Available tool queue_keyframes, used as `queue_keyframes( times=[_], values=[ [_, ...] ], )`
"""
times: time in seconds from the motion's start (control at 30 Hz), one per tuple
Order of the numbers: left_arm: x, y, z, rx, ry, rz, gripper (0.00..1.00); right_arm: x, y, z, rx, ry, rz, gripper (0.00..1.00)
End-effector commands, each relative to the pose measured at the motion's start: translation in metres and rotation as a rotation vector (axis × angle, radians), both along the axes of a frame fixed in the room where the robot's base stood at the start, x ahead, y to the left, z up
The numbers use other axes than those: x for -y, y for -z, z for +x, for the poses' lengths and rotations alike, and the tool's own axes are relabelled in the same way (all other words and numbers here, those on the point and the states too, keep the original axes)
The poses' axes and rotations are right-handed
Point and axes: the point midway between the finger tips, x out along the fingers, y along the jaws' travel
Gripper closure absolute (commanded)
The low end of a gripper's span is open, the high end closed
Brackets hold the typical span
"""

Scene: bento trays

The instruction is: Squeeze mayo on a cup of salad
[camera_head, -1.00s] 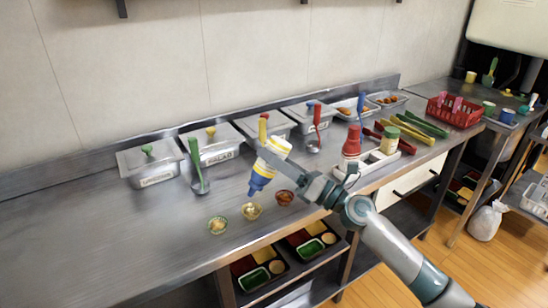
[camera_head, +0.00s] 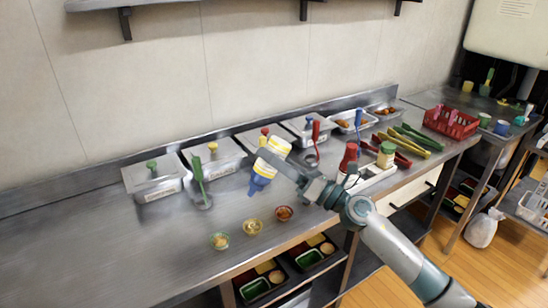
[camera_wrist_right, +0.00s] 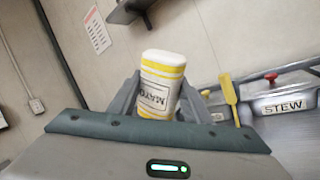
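My right gripper (camera_head: 284,164) is shut on a white mayo bottle with yellow bands (camera_head: 274,150). My left gripper is not in view.
Lidded metal bins line the wall, including one (camera_head: 155,177) at the left. A green ladle (camera_head: 200,182) stands in front of them. A red bottle (camera_head: 348,157), a green-capped jar (camera_head: 386,154) and tongs (camera_head: 424,139) are to the right. The counter's left part is clear.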

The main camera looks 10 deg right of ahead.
Motion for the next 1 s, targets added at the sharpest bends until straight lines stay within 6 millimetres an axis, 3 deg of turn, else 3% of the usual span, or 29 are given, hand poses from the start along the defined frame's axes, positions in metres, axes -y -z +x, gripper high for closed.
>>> queue_keyframes(
  times=[0.47,1.0],
  values=[
    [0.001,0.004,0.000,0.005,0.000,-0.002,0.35,-0.001,0.000,0.000,-0.018,0.000,0.062,0.60],
    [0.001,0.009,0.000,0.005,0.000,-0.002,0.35,-0.001,-0.014,0.000,-0.224,-0.001,0.703,0.60]
  ],
)
